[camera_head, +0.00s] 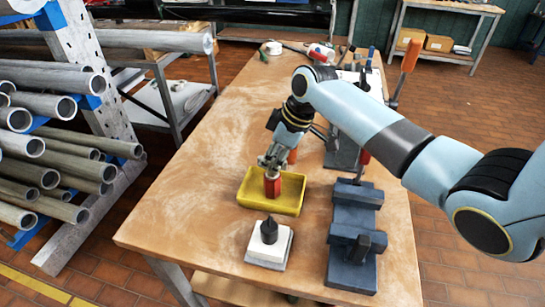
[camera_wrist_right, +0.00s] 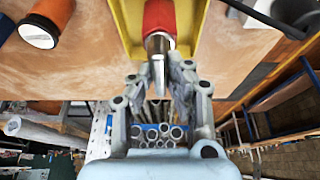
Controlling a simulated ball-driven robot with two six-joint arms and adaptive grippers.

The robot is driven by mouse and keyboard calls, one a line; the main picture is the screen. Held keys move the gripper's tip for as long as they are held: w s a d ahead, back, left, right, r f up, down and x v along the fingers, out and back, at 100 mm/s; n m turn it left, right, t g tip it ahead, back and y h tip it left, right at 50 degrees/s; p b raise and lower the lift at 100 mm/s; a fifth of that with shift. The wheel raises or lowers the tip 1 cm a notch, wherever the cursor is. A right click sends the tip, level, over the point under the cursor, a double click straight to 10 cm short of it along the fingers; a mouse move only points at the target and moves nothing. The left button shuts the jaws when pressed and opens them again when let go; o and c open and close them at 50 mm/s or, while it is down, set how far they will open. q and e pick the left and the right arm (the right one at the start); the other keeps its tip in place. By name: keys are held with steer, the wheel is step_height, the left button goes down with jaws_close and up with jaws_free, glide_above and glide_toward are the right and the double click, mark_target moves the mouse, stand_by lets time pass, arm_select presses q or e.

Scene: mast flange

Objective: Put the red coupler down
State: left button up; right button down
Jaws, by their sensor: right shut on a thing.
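The red coupler (camera_head: 272,187) is upright, low over or in the yellow tray (camera_head: 299,196) on the wooden table. My right gripper (camera_head: 273,163) is shut on its upper metal end. In the right wrist view the coupler's red body (camera_wrist_right: 159,15) and silver end (camera_wrist_right: 158,44) show between the fingers of my right gripper (camera_wrist_right: 160,68), with the yellow tray (camera_wrist_right: 129,25) around it. I cannot tell whether the coupler touches the tray floor. My left gripper is not in view.
A white block with a dark knob (camera_head: 268,231) stands in front of the tray. A blue-grey fixture (camera_head: 352,215) stands to the right. An orange-handled tool (camera_head: 411,55) rises at the back right. The table (camera_head: 190,185) is clear left of the tray. Pipes (camera_head: 50,150) fill a rack at left.

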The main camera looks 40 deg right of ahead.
steer(key=shift+f, duration=0.1)
steer(key=c, duration=1.3)
jaws_free()
steer(key=v, duration=1.2)
